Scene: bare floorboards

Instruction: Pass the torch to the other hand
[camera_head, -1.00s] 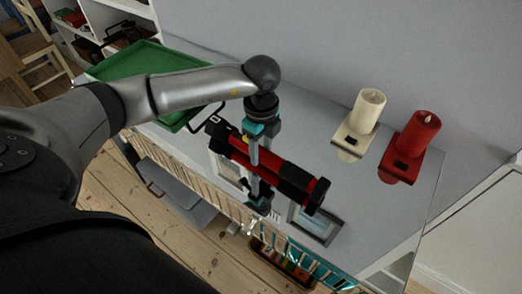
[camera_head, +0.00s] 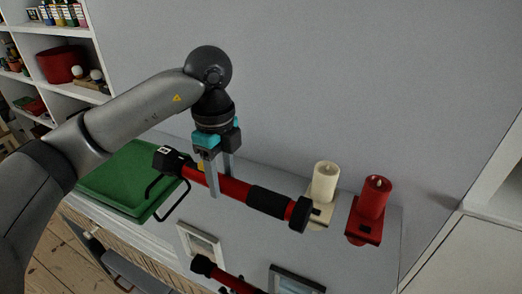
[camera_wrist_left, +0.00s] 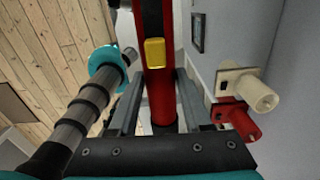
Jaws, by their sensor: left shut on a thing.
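The red torch (camera_head: 235,188), with a black grip and black ends, is held above the grey cabinet top. My left gripper (camera_head: 220,182) is shut on it near its left end, one finger on each side of the body. In the left wrist view the torch (camera_wrist_left: 160,85) runs between the fingers and shows its yellow button (camera_wrist_left: 155,53). The right gripper cannot be made out in the head view.
A cream candle (camera_head: 325,182) and a red candle (camera_head: 373,198) stand at the back right. A green tray (camera_head: 115,180) lies at left. Picture frames (camera_head: 200,243) lie in front. A red-and-black rod (camera_head: 228,279) is cut off below.

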